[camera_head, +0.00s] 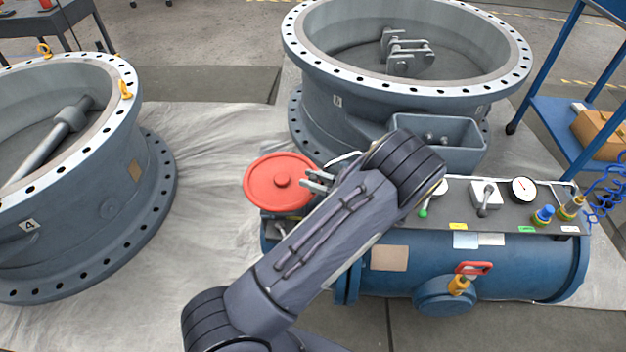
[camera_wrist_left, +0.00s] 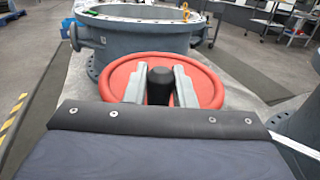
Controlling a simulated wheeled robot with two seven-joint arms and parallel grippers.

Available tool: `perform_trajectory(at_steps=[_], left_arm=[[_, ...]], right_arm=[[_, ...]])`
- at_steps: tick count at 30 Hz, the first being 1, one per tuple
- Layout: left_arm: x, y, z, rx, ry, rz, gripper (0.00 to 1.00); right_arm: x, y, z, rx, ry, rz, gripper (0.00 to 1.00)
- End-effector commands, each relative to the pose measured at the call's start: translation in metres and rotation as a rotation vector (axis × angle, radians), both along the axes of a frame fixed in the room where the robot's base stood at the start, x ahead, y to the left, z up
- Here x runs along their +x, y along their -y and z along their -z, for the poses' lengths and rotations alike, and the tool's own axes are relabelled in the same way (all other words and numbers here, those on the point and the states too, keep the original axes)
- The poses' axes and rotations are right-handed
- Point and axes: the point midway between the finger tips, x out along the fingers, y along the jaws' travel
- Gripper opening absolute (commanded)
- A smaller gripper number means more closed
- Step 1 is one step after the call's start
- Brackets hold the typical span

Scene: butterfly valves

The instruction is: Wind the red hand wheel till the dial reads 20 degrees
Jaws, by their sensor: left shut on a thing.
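The red hand wheel (camera_head: 270,184) lies flat at the left end of the blue tank's top panel (camera_head: 458,208). In the left wrist view the wheel (camera_wrist_left: 121,76) is ahead, with its upright black handle (camera_wrist_left: 160,86) between my fingers. My left gripper (camera_head: 318,180) is at the wheel's right edge in the head view, shut on this handle; the fingers also show in the left wrist view (camera_wrist_left: 160,90). A round white dial (camera_head: 523,189) with a needle stands on the panel's right part; its reading is too small to tell. My right gripper is out of view.
A large flanged valve body (camera_head: 350,105) stands behind the tank, another (camera_head: 90,215) to the left. Small levers (camera_head: 485,198) and brass fittings (camera_head: 570,207) stand on the panel. A blue rack (camera_head: 560,125) is at the right. Pale sheeting (camera_head: 215,200) left of the wheel is clear.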

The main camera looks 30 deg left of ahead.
Motion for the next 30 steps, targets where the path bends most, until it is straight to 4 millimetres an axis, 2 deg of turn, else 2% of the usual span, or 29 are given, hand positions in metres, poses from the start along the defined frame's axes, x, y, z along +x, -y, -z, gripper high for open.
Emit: perform_trajectory(at_steps=[5, 6, 9, 20, 30], left_arm=[[0.001, -0.001, -0.001, 0.002, 0.002, 0.001, 0.0], [0.0, -0.001, -0.001, 0.002, 0.002, 0.001, 0.28], [0.0, -0.001, -0.001, 0.001, 0.002, 0.0, 0.41], [0.001, 0.005, 0.0, 0.0, 0.001, 0.001, 0.42], [0.009, 0.058, 0.0, 0.0, 0.002, 0.002, 0.42]], right_arm=[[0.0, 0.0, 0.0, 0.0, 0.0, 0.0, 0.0], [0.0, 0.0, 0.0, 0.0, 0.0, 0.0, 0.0], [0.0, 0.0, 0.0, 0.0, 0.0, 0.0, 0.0], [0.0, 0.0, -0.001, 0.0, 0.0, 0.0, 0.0], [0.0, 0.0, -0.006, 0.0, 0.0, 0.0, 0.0]])
